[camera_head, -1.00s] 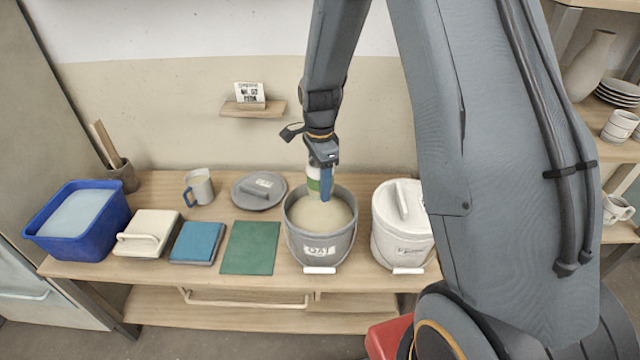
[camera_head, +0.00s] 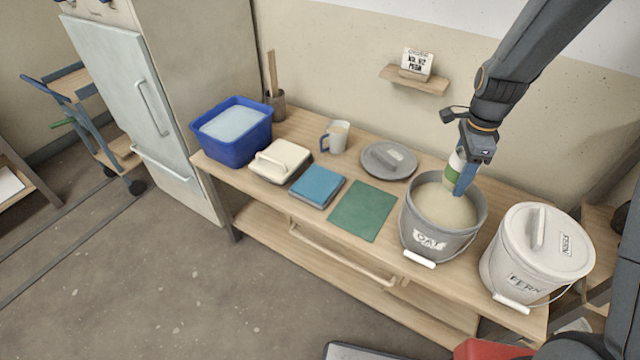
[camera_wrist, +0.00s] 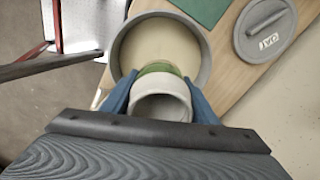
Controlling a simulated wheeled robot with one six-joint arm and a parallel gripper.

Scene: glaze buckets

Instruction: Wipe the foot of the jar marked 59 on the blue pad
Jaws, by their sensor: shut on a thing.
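My gripper (camera_head: 463,180) is shut on a small pale jar (camera_head: 454,163) with a green band. In the wrist view the jar (camera_wrist: 160,104) sits between the two blue fingers (camera_wrist: 160,95), its open mouth towards the camera. The jar is over the grey bucket marked OAT (camera_head: 417,236), which holds cream glaze (camera_head: 440,207); I cannot tell whether its foot touches the glaze. No number 59 is readable on the jar, and its foot is hidden. The blue pad (camera_head: 317,186) lies on the bench left of the bucket, with nothing on it.
A green mat (camera_head: 362,210) lies between pad and bucket. A grey lid (camera_head: 389,161), mug (camera_head: 336,137), cream lidded dish (camera_head: 279,160) and blue tub (camera_head: 232,146) stand along the bench (camera_head: 300,222). A white lidded bucket marked FERN (camera_head: 531,254) is on the right.

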